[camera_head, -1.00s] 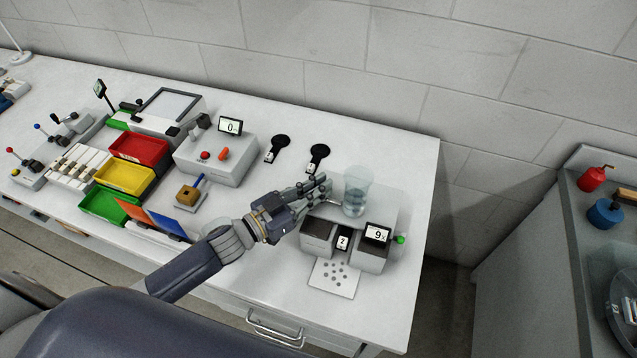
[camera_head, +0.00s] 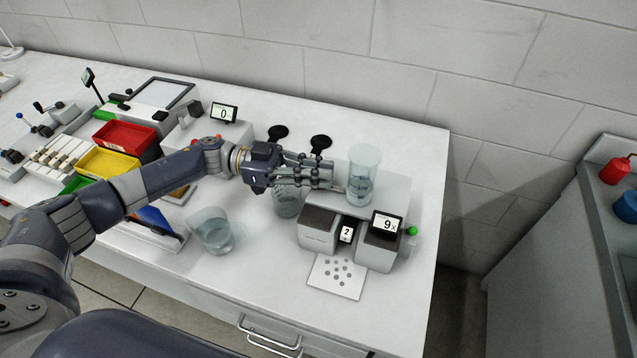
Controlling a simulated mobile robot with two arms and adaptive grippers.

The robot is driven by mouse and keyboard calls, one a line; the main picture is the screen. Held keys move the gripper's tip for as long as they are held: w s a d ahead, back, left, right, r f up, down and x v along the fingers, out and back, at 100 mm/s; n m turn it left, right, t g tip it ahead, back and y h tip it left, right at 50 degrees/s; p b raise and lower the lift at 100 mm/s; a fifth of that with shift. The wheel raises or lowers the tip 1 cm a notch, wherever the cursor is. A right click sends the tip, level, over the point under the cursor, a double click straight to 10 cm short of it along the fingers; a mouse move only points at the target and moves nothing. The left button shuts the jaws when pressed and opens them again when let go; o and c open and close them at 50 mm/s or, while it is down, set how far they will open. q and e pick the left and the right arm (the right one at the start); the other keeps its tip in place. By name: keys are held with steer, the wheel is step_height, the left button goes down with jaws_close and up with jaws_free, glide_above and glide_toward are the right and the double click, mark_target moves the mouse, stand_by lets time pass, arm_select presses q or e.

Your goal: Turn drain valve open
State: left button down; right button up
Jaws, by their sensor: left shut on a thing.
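A clear glass vessel (camera_head: 362,178) with some liquid in it stands on the grey unit on the right side of the bench. The drain valve is at the vessel's lower left; only a small pale rod (camera_head: 336,188) shows there, and my fingers hide the rest. My left gripper (camera_head: 322,170) reaches in from the left with its fingers closed on the valve handle, just left of the vessel. A clear glass (camera_head: 287,203) stands partly hidden under the hand. My right gripper is not in view.
Another clear glass (camera_head: 213,232) with liquid stands near the bench front. The unit has a display (camera_head: 387,224) and a green button (camera_head: 411,231). Colored bins, including a red bin (camera_head: 125,138), sit left. The bench's right edge is close to the unit.

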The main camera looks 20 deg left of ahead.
arm_select(q)
steer(key=shift+m+g+b, duration=0.8)
steer(key=shift+g+b, duration=0.05)
steer(key=shift+g, duration=0.45)
steer(key=c, duration=1.7)
jaws_free()
steer(key=shift+d, duration=0.1)
steer(key=shift+a, duration=0.3)
steer(key=a, duration=1.1)
steer(key=shift+w+a, duration=0.25)
steer(key=shift+w, duration=0.05)
